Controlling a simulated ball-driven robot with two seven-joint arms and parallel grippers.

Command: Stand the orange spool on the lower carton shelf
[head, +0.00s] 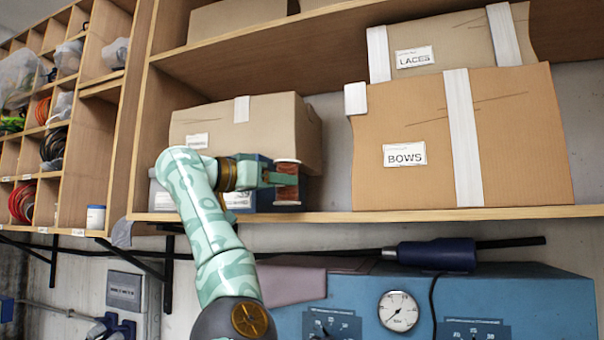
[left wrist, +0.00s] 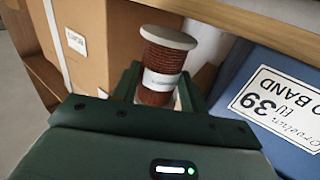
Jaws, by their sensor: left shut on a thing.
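The spool (head: 287,184) is wound with rust-brown to orange thread and has pale end flanges. In the head view it is upright at the front of the lower carton shelf (head: 335,216), between a blue box and the BOWS carton. I cannot tell whether its base touches the board. My left gripper (head: 284,179) is shut on the spool, reaching in from the left. My right gripper is not in view.
Another carton (head: 260,130) and a blue box (left wrist: 235,75) labelled 39 are on the left. A gap of bare shelf lies before the BOWS carton.

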